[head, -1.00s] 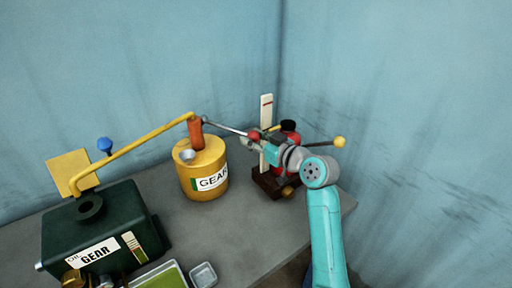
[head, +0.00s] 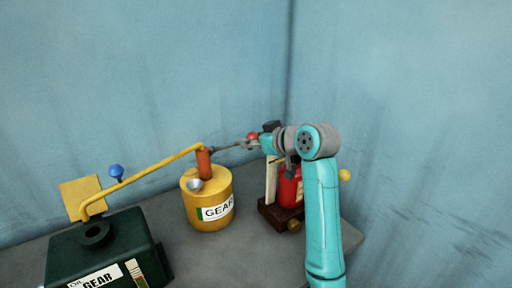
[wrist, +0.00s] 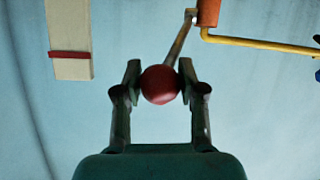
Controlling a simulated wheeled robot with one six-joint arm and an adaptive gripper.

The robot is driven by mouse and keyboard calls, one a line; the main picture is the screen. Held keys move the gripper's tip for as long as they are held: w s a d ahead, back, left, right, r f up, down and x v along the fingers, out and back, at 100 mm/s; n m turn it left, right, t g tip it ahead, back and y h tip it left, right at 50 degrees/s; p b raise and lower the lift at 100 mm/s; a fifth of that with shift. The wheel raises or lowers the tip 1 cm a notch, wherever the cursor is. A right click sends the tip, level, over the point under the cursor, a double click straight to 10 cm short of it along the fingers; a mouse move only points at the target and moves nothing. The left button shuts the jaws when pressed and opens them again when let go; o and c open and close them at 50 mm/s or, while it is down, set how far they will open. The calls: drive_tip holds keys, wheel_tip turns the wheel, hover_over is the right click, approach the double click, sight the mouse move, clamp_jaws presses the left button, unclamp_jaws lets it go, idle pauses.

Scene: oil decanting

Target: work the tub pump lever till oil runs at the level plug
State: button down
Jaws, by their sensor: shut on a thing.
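The yellow tub (head: 203,213) labelled GEAR stands on the bench with an orange pump post (head: 204,164) on top. Its grey lever (head: 232,145) slopes slightly up to the right and ends in a red ball knob (head: 252,135). My gripper (wrist: 160,86) is shut on the red knob (wrist: 160,85), one finger on each side. A yellow pipe (head: 148,167) runs from the post to the dark green gear case (head: 130,228). The case's lower front is cut off by the picture edge; no level plug or running oil shows.
A red object (head: 289,188) on a dark brown base (head: 274,213) stands under my arm, beside a white upright strip (wrist: 69,35). A blue knob (head: 116,171) and yellow plate (head: 80,196) are by the case. Blue walls close off the back.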

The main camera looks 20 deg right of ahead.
drive_tip(key=shift+w+r, duration=0.1)
drive_tip(key=shift+r, duration=0.3)
drive_tip(key=c, duration=0.7)
unclamp_jaws()
drive_tip(key=shift+f, duration=0.1)
drive_tip(key=v, duration=1.2)
drive_tip(key=shift+f, duration=0.1)
